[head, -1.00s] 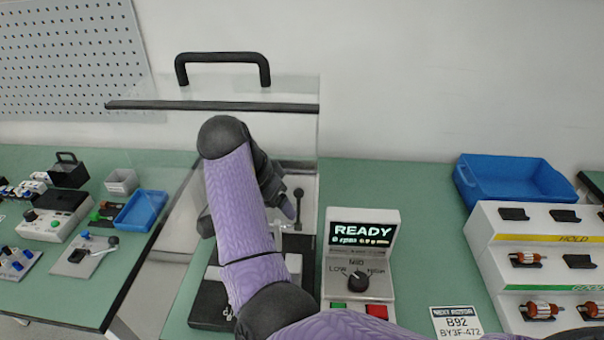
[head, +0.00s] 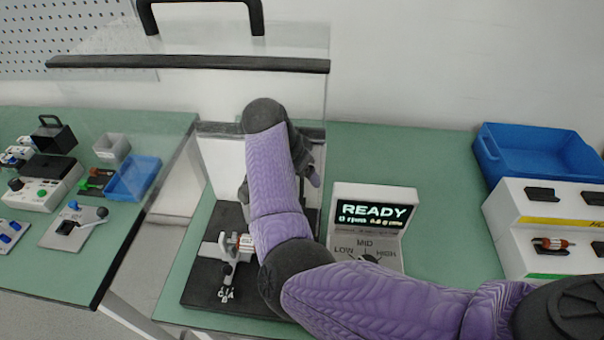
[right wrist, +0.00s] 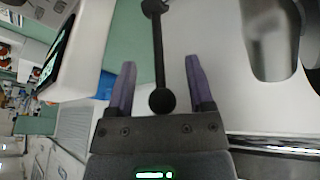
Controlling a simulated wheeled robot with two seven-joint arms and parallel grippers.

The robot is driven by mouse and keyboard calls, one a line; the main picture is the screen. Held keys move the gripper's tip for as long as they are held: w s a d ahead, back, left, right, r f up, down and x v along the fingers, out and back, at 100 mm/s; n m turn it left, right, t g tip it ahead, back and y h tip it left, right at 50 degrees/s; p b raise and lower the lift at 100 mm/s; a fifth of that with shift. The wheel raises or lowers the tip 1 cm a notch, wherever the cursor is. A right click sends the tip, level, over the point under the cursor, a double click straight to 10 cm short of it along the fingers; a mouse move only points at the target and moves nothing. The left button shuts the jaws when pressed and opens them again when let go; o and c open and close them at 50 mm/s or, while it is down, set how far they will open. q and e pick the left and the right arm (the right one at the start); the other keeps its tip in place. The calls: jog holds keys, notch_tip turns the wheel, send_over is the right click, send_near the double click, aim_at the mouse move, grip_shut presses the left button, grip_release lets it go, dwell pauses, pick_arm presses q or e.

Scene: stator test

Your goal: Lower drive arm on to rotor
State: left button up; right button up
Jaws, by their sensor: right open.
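My right gripper (head: 312,172) is over the back of the black test stand (head: 200,285), mostly hidden behind my purple forearm. In the right wrist view my right gripper (right wrist: 160,63) is open. A black rod with ball ends, seemingly the drive arm's lever (right wrist: 158,45), passes between its fingers, with a gap on both sides. The lever is hidden in the head view. The rotor (head: 246,242), a small reddish and metallic piece, sits in the pale fixture (head: 212,250) on the stand, partly covered by my arm. My left gripper is not in view.
A controller (head: 374,215) showing READY stands right of the stand. A clear guard with a dark bar (head: 190,63) is raised behind. A blue bin (head: 535,160) and a white rotor rack (head: 510,235) are at right. Another bench (head: 90,262) with small devices is at left.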

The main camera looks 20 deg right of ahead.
grip_shut()
dwell(1.4)
